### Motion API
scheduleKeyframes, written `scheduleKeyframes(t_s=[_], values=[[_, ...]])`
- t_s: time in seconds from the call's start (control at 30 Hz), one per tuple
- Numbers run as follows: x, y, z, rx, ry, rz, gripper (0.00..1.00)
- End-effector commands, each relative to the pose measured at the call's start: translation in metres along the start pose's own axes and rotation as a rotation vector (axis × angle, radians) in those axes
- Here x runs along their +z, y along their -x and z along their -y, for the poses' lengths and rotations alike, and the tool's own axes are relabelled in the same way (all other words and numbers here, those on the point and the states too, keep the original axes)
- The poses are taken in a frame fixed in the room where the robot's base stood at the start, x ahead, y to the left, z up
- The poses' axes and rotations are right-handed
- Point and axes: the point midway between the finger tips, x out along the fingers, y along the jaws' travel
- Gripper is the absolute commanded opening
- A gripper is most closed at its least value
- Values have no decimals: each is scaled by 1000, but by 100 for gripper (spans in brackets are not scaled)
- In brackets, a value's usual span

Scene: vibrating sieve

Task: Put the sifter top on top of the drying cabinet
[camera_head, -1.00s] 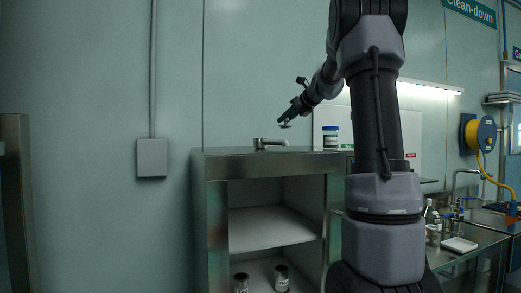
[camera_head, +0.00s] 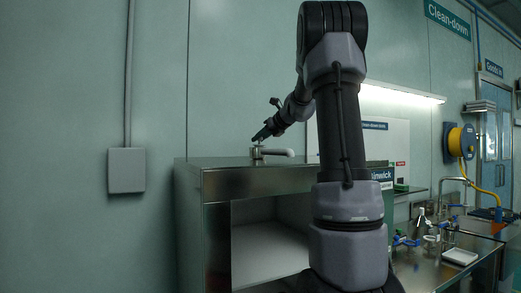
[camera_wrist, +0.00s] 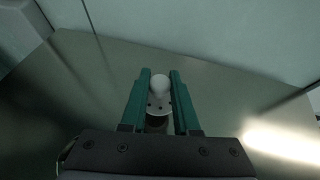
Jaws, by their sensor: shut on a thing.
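The drying cabinet (camera_head: 245,180) is the steel unit with an open front. My gripper (camera_head: 256,141) is low over its top, reaching in from the right. In the wrist view my green fingers (camera_wrist: 160,90) are shut on a small pale piece with dark holes (camera_wrist: 158,107), which looks like the sifter top. A round white part (camera_wrist: 160,84) shows just beyond it and a dark cylinder below it. Whether the held piece touches the post or the cabinet top cannot be told.
A wall box (camera_head: 126,170) is at left. A bench with a white tray (camera_head: 460,256), bottles and a tap stands at right. The cabinet top left of the post is clear.

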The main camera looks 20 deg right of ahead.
Motion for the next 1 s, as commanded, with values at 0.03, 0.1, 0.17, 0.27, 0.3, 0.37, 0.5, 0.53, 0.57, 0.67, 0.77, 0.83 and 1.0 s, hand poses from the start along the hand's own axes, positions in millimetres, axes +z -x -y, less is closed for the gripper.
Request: scheduleKeyframes(t_s=[0.03,0.1,0.17,0.27,0.3,0.37,0.5,0.53,0.57,0.67,0.77,0.83,1.0], values=[[-6,-3,0,0,-3,-3,0],[-16,-7,0,-1,-3,-3,0],[-24,-11,0,0,-4,-3,0],[-32,-15,0,0,-1,-2,0],[-34,-16,0,0,-1,-2,0],[-34,-16,0,0,-1,-1,0],[-34,-16,0,0,0,-1,0],[-34,-16,0,0,0,-1,0],[-34,-16,0,0,0,-1,0],[-37,-18,0,0,-1,-1,0],[-36,-18,0,0,0,-1,59],[-36,-17,0,0,0,-1,59],[-36,-17,0,0,0,-1,59]])
